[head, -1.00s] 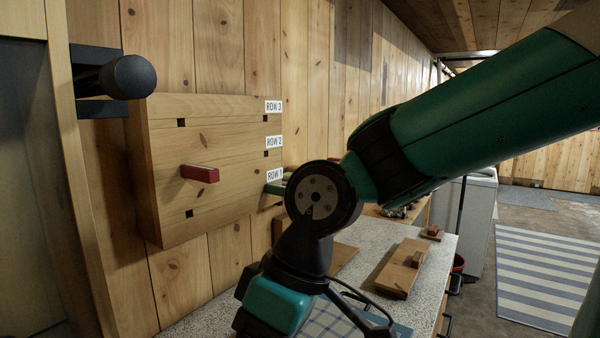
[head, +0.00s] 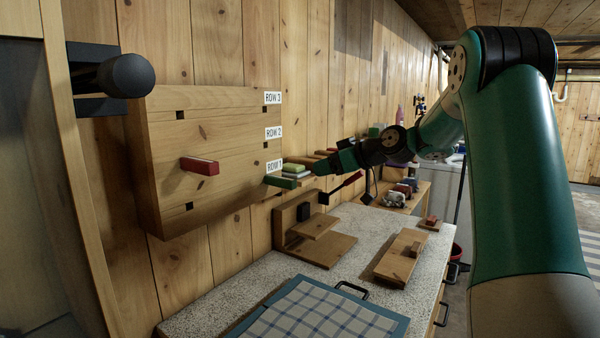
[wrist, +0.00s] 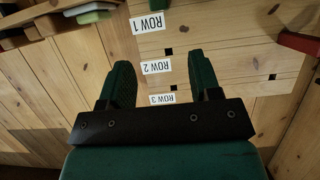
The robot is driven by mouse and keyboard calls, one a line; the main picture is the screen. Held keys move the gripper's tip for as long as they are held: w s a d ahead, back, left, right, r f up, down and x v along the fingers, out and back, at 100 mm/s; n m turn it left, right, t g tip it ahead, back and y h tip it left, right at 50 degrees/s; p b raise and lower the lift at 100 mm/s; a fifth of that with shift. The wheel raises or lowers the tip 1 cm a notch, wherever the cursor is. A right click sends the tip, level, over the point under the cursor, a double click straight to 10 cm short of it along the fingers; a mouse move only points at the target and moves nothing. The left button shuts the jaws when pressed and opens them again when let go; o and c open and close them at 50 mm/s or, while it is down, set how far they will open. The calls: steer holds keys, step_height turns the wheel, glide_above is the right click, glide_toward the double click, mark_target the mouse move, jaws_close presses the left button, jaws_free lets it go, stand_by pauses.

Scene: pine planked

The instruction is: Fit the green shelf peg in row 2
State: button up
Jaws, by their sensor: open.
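The green shelf peg (head: 280,183) juts from the right side of the wooden board (head: 225,150), just below the ROW 1 label (head: 274,166). The ROW 2 label (head: 273,133) has an empty dark hole below it. A red peg (head: 200,166) sits in the left column, in the middle hole. My gripper (head: 320,167) is right of the green peg in the head view, apart from it. In the wrist view its green fingers (wrist: 161,82) are spread with nothing between them. That view is upside down, with the ROW 2 label (wrist: 157,67) showing between the fingers.
A ledge on the wall right of the board holds a green and pale block (head: 295,171). Below are a wooden stand (head: 318,246), a board with a block (head: 400,258) and a checked cloth (head: 320,315) on a speckled counter (head: 215,300). A dark handle (head: 115,77) juts out at left.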

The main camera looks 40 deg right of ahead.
mark_target(286, 178)
steer(key=p+x, duration=0.6)
steer(key=x, duration=0.9)
steer(key=shift+w+a+f, duration=0.1)
steer(key=shift+f, duration=0.05)
jaws_close()
